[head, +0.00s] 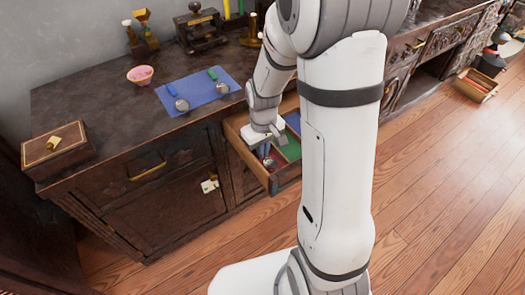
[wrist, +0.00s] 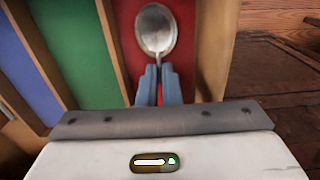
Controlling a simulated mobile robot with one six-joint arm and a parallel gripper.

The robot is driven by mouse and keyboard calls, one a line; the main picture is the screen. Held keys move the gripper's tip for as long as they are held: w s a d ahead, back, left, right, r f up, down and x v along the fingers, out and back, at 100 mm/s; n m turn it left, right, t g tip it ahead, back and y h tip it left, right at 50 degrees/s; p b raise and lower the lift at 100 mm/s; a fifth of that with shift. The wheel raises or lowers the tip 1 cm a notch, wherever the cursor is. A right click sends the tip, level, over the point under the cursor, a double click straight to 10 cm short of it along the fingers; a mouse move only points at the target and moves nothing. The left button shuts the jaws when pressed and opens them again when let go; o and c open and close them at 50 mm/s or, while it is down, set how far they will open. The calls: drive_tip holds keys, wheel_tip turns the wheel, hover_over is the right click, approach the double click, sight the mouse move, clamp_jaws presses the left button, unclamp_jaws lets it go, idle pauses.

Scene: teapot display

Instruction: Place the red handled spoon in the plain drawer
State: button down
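The spoon (wrist: 157,30) shows its silver bowl just beyond my fingertips in the wrist view. A narrow strip of red, apparently its handle, shows between my fingers; the rest is hidden. My gripper (wrist: 159,78) appears shut on the spoon, over a red-lined compartment (wrist: 190,45). In the head view my gripper (head: 264,150) reaches down into the open drawer (head: 246,163), with the spoon low in it. I cannot tell whether the spoon touches the floor. The drawer also has green (head: 289,148) and blue (head: 293,121) compartments. No plain compartment is clear.
A blue mat (head: 198,91) on the dark cabinet top holds a blue-handled spoon (head: 181,103) and a green-handled spoon (head: 221,86). Wooden dividers and drawer walls flank my fingers.

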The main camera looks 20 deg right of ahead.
drive_tip(key=shift+f, duration=0.2)
drive_tip(key=c, duration=1.6)
unclamp_jaws()
drive_tip(key=shift+r, duration=0.1)
wheel_tip(320, 180, up, 11)
drive_tip(key=p, duration=0.4)
drive_tip(key=s+r+m, duration=0.1)
drive_tip(key=s+r, duration=0.1)
drive_tip(key=s, duration=0.2)
drive_tip(key=s+r+m, duration=0.1)
drive_tip(key=s+r, duration=0.2)
drive_tip(key=s, duration=0.2)
drive_tip(key=s+r+m+t, duration=0.1)
drive_tip(key=s+r, duration=0.1)
drive_tip(key=s, duration=0.3)
drive_tip(key=shift+r+m, duration=0.15)
drive_tip(key=shift+m, duration=0.15)
